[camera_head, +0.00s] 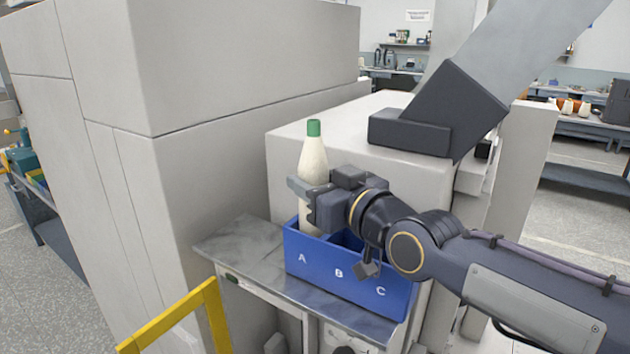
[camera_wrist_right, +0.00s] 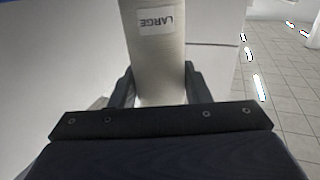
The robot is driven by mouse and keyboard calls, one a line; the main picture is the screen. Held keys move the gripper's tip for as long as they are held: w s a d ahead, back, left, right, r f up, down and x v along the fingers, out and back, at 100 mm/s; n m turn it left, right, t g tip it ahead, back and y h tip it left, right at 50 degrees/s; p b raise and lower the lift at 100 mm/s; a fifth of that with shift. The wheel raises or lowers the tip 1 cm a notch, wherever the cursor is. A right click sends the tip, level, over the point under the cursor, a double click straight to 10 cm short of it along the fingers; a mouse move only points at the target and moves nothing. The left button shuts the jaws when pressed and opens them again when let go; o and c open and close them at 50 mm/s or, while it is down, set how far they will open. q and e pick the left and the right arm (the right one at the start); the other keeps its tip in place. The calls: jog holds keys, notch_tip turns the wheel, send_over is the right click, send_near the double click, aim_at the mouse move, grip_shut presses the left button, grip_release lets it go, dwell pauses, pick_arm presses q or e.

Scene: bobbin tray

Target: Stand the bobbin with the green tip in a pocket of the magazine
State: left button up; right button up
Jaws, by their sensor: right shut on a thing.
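The bobbin (camera_head: 313,160) is cream with a green tip and stands upright in the head view. Its lower end is at pocket A of the blue magazine (camera_head: 335,280), behind the front wall, so I cannot tell whether it touches the bottom. My right gripper (camera_head: 312,196) is shut on the bobbin around its middle, above the magazine's rim. In the right wrist view the bobbin (camera_wrist_right: 155,65) is between the two fingers, with a label reading LARGE, upside down in the picture. The magazine has pockets lettered A, B and C. My left gripper is not in view.
The magazine sits on a grey metal shelf (camera_head: 232,245) with a bare stretch to its left. Large grey machine housings (camera_head: 220,160) stand left and behind. A yellow rail (camera_head: 180,318) is at the lower left. My right arm covers the magazine's right part.

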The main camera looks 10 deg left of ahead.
jog(key=shift+f+b, duration=2.1)
jog(key=shift+f, duration=0.05)
jog(key=o, duration=1.1)
jog(key=shift+f, duration=0.1)
